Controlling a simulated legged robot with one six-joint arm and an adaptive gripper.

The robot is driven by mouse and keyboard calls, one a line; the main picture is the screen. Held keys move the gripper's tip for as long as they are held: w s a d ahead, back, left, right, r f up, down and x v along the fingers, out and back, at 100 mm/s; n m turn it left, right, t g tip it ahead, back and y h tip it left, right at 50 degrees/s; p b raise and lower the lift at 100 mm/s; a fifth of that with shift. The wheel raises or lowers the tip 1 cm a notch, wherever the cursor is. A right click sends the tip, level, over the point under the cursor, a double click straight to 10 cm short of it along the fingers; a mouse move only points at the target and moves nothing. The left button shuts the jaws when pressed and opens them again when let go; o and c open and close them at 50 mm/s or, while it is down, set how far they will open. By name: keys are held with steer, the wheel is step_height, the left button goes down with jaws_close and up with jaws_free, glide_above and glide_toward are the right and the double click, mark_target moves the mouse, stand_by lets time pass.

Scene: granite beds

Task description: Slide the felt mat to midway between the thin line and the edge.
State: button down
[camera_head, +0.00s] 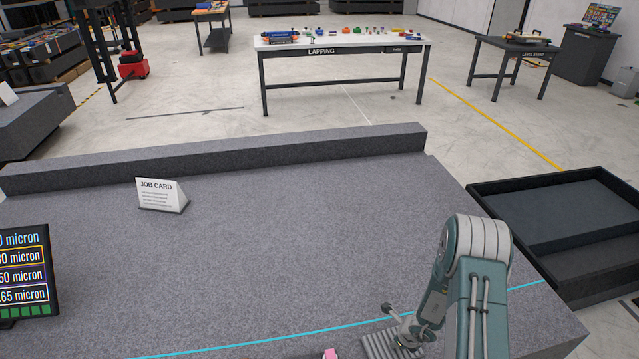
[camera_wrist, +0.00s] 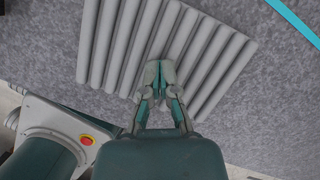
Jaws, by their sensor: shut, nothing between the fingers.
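The felt mat is grey and ribbed. It lies on the granite bed at the bottom of the head view (camera_head: 378,346), partly hidden by my arm and cut by the frame edge. In the wrist view the mat (camera_wrist: 110,40) fills the upper middle. My gripper (camera_wrist: 159,95) is shut and empty, its fingertips over the mat's lower part; I cannot tell whether they touch it. In the head view my gripper (camera_head: 408,338) is small beside the mat. The thin cyan line (camera_head: 260,340) runs just beyond the mat; it also crosses the top right corner of the wrist view (camera_wrist: 295,20).
A pink object (camera_head: 330,353) stands left of the mat. A job card (camera_head: 162,195) and a dark screen (camera_head: 25,275) with micron values stand farther off on the bed (camera_head: 270,240). A raised granite bar (camera_head: 220,160) closes the far side. A black tray (camera_head: 560,230) lies at right.

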steer(key=shift+s+f, duration=0.1)
steer(key=shift+s, duration=0.2)
steer(key=shift+w+r, duration=0.1)
steer(key=shift+r, duration=2.5)
steer(key=shift+r, duration=0.15)
steer(key=v, duration=1.1)
steer(key=shift+d+r, duration=0.15)
steer(key=shift+r, duration=0.1)
